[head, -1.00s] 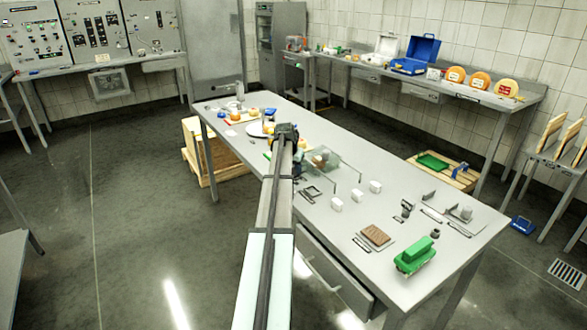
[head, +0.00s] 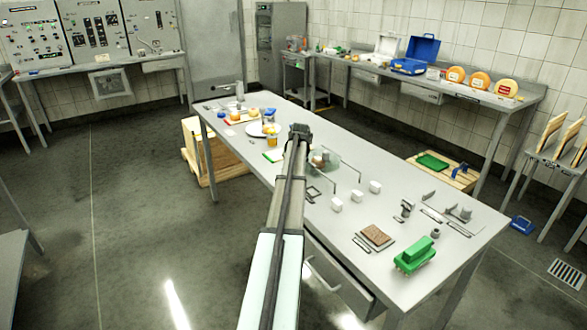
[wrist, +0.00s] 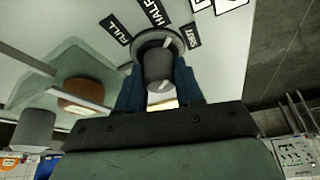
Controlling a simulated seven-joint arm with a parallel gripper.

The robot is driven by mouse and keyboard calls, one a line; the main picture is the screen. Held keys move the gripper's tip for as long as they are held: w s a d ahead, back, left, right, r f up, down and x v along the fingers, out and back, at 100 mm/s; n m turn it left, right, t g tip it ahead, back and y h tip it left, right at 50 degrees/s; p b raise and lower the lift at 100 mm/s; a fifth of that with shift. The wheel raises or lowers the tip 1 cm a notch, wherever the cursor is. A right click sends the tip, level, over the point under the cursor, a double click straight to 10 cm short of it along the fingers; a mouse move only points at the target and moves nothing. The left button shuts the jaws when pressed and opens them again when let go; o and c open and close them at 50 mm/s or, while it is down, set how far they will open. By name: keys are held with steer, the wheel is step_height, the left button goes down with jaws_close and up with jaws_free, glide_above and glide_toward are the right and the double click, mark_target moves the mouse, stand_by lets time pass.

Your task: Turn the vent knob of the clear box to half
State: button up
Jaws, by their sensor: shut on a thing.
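The clear box (head: 347,169) stands on the steel table, partly hidden behind my arm in the head view. In the wrist view a grey vent knob (wrist: 158,65) sits on a round dial between labels FULL, HALF and SHUT. A white mark on the dial points toward the gap between HALF (wrist: 153,12) and SHUT (wrist: 192,36), as far as I can tell. My gripper (wrist: 160,92) has its blue fingers on both sides of the knob and is shut on it. In the head view my gripper (head: 299,130) is over the box's left side; its fingers are hidden.
A brown cheese wheel (wrist: 82,97) shows through the box. A green object (head: 414,254) and a brown block (head: 377,236) are nearer the right end. Plates and jars crowd the table's far left.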

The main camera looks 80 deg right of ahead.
steer(key=shift+n+t+y, duration=0.5)
steer(key=shift+n, duration=1.4)
steer(key=o, duration=1)
steer(key=shift+o, duration=0.2)
steer(key=v, duration=1.3)
steer(key=shift+s+r, duration=0.3)
steer(key=shift+a, duration=0.1)
